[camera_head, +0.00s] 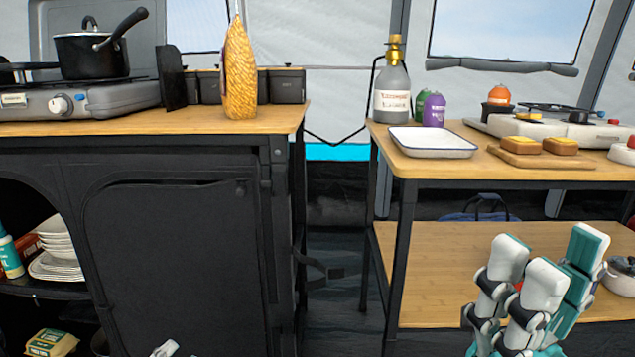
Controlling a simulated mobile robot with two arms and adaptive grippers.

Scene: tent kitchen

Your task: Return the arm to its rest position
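My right gripper (549,252) is at the lower right, in front of the lower wooden shelf of the right table. Its white and teal fingers point up and stand apart. It is open, with nothing seen between the fingers. Of my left gripper (165,348), only a small pale piece seems to show at the bottom edge, in front of the black cabinet. Its fingers cannot be made out. The rest of both arms is out of view.
The right table (400,162) holds a white tray (432,142), a bottle (392,95) and a bread board (535,160). A pot (620,275) stands on its shelf near my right gripper. The left black cabinet (180,265) carries a stove (80,100). A floor gap separates them.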

